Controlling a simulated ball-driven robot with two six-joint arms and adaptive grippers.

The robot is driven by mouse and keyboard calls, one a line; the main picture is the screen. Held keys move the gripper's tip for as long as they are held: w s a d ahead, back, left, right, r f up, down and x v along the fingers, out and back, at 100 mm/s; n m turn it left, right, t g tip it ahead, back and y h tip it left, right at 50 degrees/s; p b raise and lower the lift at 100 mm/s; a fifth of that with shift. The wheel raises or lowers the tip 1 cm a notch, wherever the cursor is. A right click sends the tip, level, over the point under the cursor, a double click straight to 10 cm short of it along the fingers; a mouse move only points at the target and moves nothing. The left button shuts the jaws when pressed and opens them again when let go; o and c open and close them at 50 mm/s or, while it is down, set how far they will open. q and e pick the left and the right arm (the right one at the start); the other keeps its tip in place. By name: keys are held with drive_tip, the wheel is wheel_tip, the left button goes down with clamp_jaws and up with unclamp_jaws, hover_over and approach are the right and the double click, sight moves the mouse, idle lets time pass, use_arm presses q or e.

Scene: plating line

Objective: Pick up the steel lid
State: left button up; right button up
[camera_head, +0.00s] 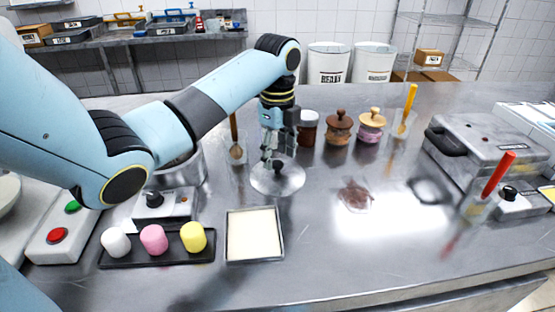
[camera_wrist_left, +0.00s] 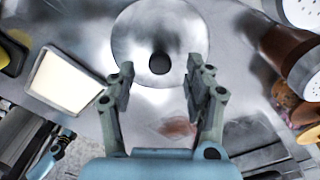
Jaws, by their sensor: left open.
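The steel lid (camera_head: 278,181) is a round shiny disc with a dark knob, lying on the steel counter in the middle of the head view. It also shows in the left wrist view (camera_wrist_left: 140,42), with its knob (camera_wrist_left: 159,63) between and just ahead of the two fingertips. My left gripper (camera_head: 277,155) points down over the lid, close to the knob. In the left wrist view its fingers (camera_wrist_left: 159,82) are apart with nothing between them gripped. My right gripper is not in view.
A square cream tray (camera_head: 230,238) and a black tray with three marshmallow-like pieces (camera_head: 155,262) lie in front. Behind are a brown jar (camera_head: 307,128) and lidded pots (camera_head: 338,128). A grey press (camera_head: 485,148) stands right. Counter right of the lid is mostly clear, with a brown smear (camera_head: 355,195).

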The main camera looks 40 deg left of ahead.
sight(277, 170)
use_arm(q)
wheel_tip(277, 170, down, 2)
drive_tip(key=shift+f, duration=0.25)
clamp_jaws()
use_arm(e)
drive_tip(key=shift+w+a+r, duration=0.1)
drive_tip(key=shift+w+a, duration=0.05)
